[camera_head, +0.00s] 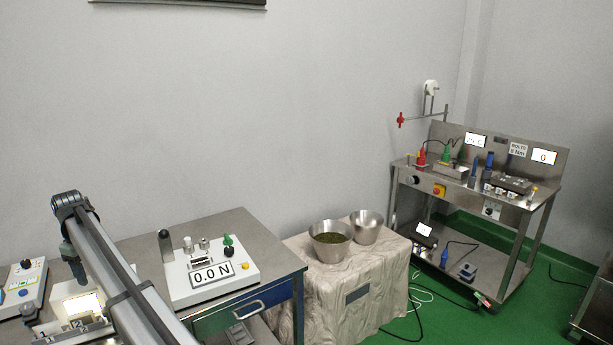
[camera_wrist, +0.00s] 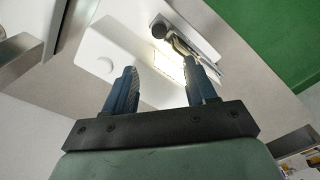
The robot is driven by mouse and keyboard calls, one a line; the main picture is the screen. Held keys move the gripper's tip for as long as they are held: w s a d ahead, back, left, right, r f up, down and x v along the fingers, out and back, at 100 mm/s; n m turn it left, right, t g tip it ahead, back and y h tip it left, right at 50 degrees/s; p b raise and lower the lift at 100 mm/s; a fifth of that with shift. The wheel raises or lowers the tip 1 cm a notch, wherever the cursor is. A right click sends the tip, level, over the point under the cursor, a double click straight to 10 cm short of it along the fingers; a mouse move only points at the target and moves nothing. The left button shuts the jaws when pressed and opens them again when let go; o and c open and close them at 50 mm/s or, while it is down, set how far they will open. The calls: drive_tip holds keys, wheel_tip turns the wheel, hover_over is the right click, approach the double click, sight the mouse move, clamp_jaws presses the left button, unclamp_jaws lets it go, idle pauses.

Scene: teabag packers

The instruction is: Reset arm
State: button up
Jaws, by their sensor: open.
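My gripper (camera_wrist: 160,82) shows in the wrist view with its two blue fingers spread apart and nothing between them. In the head view my arm crosses the lower left, over the steel table (camera_head: 240,228).
To the right are a bowl of green leaves (camera_head: 330,250), another metal bowl (camera_head: 366,232) and an instrument cart (camera_head: 480,215).

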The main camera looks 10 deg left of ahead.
drive_tip(key=s+d+f+m, duration=0.3)
drive_tip(key=d+f+m, duration=0.2)
drive_tip(key=d+f, duration=1.7)
drive_tip(key=s+d+f+m, duration=0.3)
drive_tip(key=d+f+m, duration=0.2)
drive_tip(key=d+f, duration=1.75)
drive_tip(key=s+d+f+m+g, duration=0.2)
drive_tip(key=s+d, duration=0.6)
drive_tip(key=d, duration=0.6)
drive_tip(key=s+d+f+m+g, duration=0.2)
drive_tip(key=s+d+f, duration=0.3)
drive_tip(key=s+d, duration=0.4)
drive_tip(key=s+d+f+m+g, duration=0.2)
drive_tip(key=s+d, duration=0.6)
drive_tip(key=d, duration=1.3)
wheel_tip(320, 180, down, 2)
drive_tip(key=shift+s+f+m+g, duration=0.15)
drive_tip(key=shift+f+m+g, duration=0.2)
drive_tip(key=shift+m, duration=0.55)
